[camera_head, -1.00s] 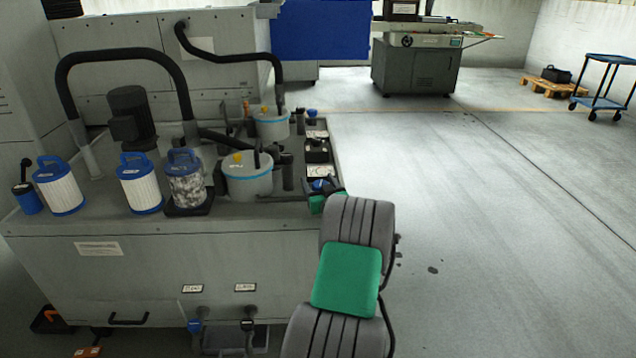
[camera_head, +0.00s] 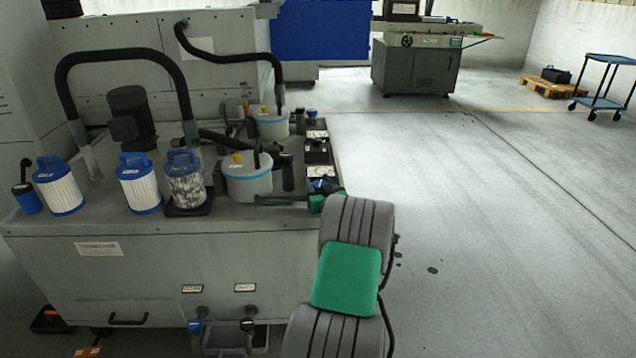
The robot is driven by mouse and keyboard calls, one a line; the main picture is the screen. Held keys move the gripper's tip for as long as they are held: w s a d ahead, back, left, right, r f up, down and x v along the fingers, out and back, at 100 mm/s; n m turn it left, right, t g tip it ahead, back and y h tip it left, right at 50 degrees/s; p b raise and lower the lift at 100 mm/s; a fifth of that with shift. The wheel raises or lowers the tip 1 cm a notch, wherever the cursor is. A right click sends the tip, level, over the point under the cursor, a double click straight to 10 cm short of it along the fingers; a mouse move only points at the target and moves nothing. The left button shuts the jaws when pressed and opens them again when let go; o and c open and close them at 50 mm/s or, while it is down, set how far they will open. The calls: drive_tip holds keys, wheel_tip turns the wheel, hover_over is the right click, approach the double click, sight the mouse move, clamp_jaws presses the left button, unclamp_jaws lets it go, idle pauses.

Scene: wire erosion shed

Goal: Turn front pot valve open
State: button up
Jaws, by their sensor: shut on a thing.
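The front pot (camera_head: 247,184) is a white canister with a light blue band and a yellow knob on its lid, on the grey tank's top. My gripper (camera_head: 323,187) is at the right edge of the tank top, right of this pot, largely hidden by my own wrist. It is shut on the front pot valve (camera_head: 317,184), of which a small blue part shows at the jaws. The handle's exact angle is too small to tell. A similar blue-topped valve (camera_head: 311,113) stands farther back beside the rear pot (camera_head: 271,126).
A black box (camera_head: 318,151) and small label plates line the tank's right edge near my gripper. White filter cartridges (camera_head: 139,187) and a motor (camera_head: 130,118) stand to the left. Black hoses arch over the tank.

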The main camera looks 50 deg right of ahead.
drive_tip(key=b, duration=0.2)
drive_tip(key=shift+f+y+b, duration=0.35)
drive_tip(key=shift+y+b, duration=0.05)
drive_tip(key=shift+f+n+t+y+b, duration=0.1)
drive_tip(key=shift+n+t+y+b, duration=0.35)
drive_tip(key=shift+b, duration=0.45)
drive_tip(key=b, duration=0.1)
drive_tip(key=n+t+y+b, duration=0.1)
drive_tip(key=shift+w+a+r+n+y+b, duration=0.15)
drive_tip(key=shift+r+n+y+b, duration=0.1)
drive_tip(key=shift+b, duration=0.15)
drive_tip(key=shift+a+r+n+y, duration=0.15)
drive_tip(key=shift+n+y, duration=0.15)
drive_tip(key=shift+y, duration=0.2)
drive_tip(key=shift+r, duration=0.1)
drive_tip(key=o, duration=1.4)
